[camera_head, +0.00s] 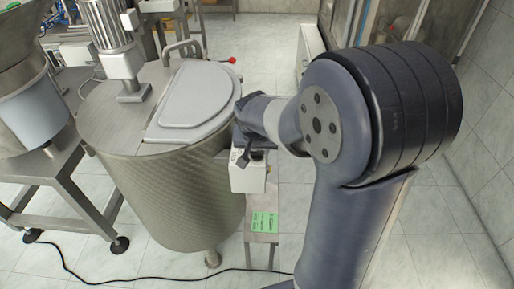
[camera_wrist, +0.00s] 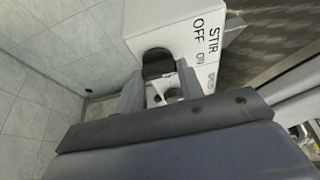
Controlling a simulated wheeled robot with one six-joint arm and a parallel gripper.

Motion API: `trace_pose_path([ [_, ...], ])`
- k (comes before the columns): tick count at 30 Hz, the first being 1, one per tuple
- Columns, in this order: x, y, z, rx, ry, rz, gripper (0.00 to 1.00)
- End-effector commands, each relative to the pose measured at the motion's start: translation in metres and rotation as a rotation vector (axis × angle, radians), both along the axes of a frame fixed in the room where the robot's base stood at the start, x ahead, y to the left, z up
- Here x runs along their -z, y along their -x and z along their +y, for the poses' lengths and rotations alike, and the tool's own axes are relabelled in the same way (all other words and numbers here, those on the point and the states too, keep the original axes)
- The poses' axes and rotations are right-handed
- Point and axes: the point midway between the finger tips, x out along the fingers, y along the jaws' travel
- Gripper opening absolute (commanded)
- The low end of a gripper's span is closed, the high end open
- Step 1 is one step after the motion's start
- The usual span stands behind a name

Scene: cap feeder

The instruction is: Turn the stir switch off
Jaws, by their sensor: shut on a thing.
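The stir switch is a black knob (camera_wrist: 157,62) on a white control box (camera_wrist: 165,22) printed STIR, OFF and ON. My gripper (camera_wrist: 158,76) is shut on this knob, with one finger on each side of it. The fingers hide part of the knob, and I cannot tell whether it points to OFF or ON. In the head view the control box (camera_head: 247,178) is at the right side of the steel tank (camera_head: 175,195). My gripper (camera_head: 242,150) is at the top of the box there, partly hidden by my wrist.
The tank has a grey lid (camera_head: 198,95) and a motor (camera_head: 112,40) on top. A small stand with a green label (camera_head: 263,222) is below the box. A black cable (camera_head: 150,277) runs over the floor. Tiled floor is clear at the right.

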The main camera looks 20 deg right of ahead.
Motion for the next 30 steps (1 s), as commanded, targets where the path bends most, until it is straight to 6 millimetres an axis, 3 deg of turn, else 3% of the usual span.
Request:
trace_pose_path([
  [6,-0.0002,0.0,0.0,0.0,0.0,0.0,0.14],
  [17,-0.0011,0.0,-0.001,-0.06,0.0,0.0,0.14],
  [30,0.0002,-0.0002,-0.0036,-0.373,-0.001,-0.003,0.14],
])
